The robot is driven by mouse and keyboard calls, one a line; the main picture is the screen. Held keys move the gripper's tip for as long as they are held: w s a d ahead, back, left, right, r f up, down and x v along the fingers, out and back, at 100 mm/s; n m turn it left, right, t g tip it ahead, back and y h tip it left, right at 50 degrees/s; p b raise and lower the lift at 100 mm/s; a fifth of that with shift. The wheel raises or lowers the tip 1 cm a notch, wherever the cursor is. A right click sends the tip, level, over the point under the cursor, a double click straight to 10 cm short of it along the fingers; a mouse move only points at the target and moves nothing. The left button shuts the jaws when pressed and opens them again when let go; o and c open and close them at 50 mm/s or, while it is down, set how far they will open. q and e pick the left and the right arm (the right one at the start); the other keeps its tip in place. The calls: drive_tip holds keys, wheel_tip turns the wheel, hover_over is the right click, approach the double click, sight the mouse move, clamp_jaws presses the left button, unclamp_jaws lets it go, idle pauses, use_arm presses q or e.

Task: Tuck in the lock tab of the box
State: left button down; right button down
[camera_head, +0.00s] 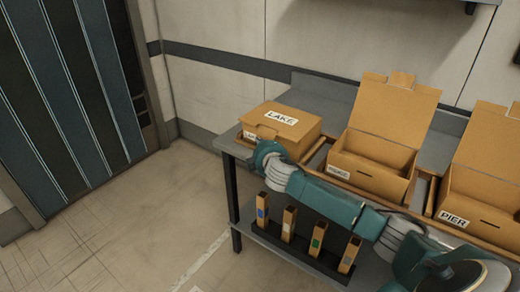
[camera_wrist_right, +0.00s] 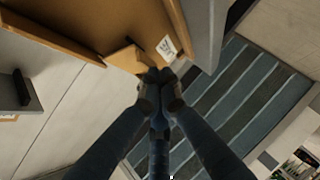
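The cardboard box labelled LAKE (camera_head: 283,121) sits at the left end of the table with its lid down. Its lock tab (camera_wrist_right: 127,60) sticks out from the box edge in the wrist view, beside a white label. My right arm crosses in front of the table, and its gripper (camera_head: 262,148) is at the front of this box, partly hidden by the wrist. In the wrist view my right gripper (camera_wrist_right: 160,74) has its fingertips together, close by the tab's end. Contact with the tab is unclear. My left gripper is not in view.
Two open boxes, a middle one (camera_head: 372,165) and one labelled PIER (camera_head: 482,190), stand to the right on the grey table (camera_head: 437,150). Several upright wooden blocks with coloured marks (camera_head: 288,222) stand on a lower shelf. The floor at left is clear.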

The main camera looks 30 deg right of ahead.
drive_tip(key=shift+w+d+f+n+h+b, duration=0.1)
drive_tip(key=shift+d+f+n+h+b, duration=0.1)
drive_tip(key=shift+f+b, duration=0.15)
drive_tip(key=shift+d+f+n+h+b, duration=0.1)
drive_tip(key=shift+f+n+h+b, duration=0.1)
drive_tip(key=shift+f+b, duration=0.15)
use_arm(q)
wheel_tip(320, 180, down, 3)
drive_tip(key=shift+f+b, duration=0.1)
drive_tip(key=shift+b, duration=0.3)
use_arm(e)
drive_tip(key=shift+w+d+f, duration=0.1)
drive_tip(key=shift+d+f, duration=0.1)
drive_tip(key=shift+f, duration=0.05)
drive_tip(key=shift+f+t, duration=0.15)
drive_tip(key=shift+t, duration=0.15)
